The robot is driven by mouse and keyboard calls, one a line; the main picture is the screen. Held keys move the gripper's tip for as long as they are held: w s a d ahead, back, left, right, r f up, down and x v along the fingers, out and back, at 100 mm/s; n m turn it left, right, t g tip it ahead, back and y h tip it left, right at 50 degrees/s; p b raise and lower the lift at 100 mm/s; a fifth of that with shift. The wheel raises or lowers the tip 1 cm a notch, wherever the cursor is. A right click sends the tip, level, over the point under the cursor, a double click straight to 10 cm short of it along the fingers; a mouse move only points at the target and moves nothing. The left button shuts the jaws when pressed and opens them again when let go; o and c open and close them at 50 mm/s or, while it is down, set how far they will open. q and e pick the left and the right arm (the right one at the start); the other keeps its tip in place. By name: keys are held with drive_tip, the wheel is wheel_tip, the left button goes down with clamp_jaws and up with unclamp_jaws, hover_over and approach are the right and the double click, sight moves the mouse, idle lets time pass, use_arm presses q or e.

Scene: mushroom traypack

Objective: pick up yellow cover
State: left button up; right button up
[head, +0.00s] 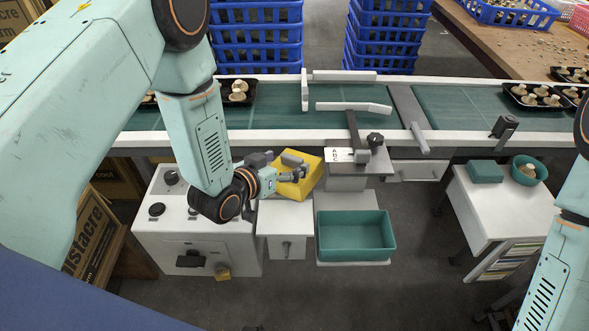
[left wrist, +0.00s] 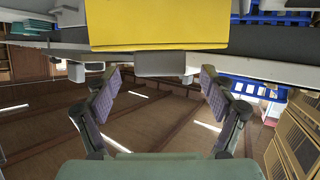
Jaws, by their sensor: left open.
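The yellow cover (head: 309,186) is a boxy yellow piece beside the conveyor, left of the black clamp stand. In the left wrist view the yellow cover (left wrist: 160,22) fills the top middle, beyond the fingertips. My left gripper (head: 294,170) overlaps it in the head view, hiding part of it. In the left wrist view the left gripper (left wrist: 158,85) is open, with nothing between its pads, and apart from the cover. My right arm shows at the right edge of the head view; its gripper is out of view.
A teal tray (head: 350,239) stands in front on a white support. A white control box (head: 160,229) is at left. The conveyor (head: 275,118) runs behind, with black mushroom trays (head: 233,101). A white side table (head: 494,204) is at right.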

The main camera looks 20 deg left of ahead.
sight(290, 160)
use_arm(q)
drive_tip(key=shift+x, duration=1.15)
drive_tip(key=shift+w+f, duration=0.1)
drive_tip(key=shift+w, duration=0.2)
drive_tip(key=shift+w+d, duration=0.1)
drive_tip(key=shift+d, duration=0.1)
